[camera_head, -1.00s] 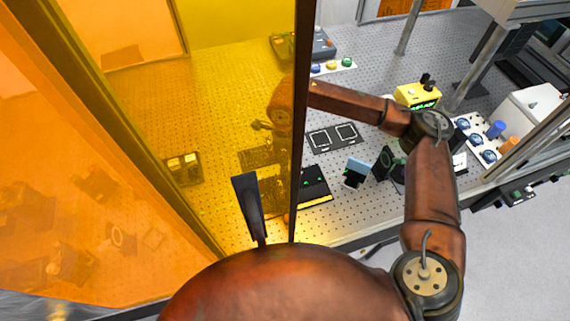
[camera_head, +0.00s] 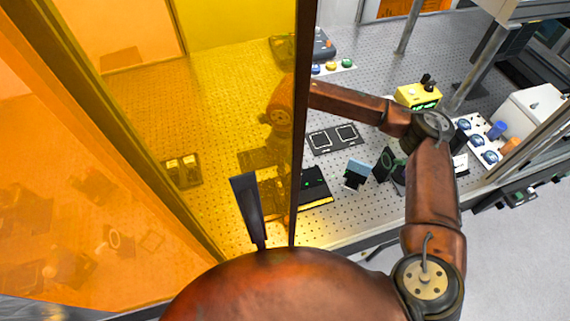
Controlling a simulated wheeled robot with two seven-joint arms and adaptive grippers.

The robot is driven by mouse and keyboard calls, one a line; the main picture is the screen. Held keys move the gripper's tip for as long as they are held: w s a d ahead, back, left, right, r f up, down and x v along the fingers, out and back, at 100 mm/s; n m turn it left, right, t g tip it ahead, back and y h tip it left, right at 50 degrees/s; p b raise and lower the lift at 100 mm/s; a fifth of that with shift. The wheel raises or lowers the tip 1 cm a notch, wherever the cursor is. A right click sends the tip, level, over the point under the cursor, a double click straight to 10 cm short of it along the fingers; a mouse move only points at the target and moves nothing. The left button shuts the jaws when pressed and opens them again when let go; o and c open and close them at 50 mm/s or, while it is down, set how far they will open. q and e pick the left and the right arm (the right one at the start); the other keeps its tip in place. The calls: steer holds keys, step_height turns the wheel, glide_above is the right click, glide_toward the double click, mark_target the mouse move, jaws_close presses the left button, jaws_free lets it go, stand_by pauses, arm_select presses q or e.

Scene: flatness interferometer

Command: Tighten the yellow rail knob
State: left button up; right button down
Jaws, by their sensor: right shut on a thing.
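My right arm reaches behind the amber panel, and its gripper (camera_head: 266,120) shows dimly through the panel, above the perforated table (camera_head: 225,95). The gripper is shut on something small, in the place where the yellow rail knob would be. The knob itself is hidden by the fingers and lost in the yellow tint, so I cannot make out its shape. My left gripper is not in view.
A dark panel edge (camera_head: 299,150) stands beside my right forearm. A black plate with two white squares (camera_head: 332,138), a black box (camera_head: 315,186), a small blue-faced mount (camera_head: 357,171) and a yellow device (camera_head: 418,96) stand on the table.

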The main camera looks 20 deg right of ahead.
steer(key=shift+w+r, duration=0.1)
steer(key=shift+r, duration=0.05)
steer(key=c, duration=1.7)
jaws_free()
step_height(320, 180, up, 12)
steer(key=shift+f, duration=0.1)
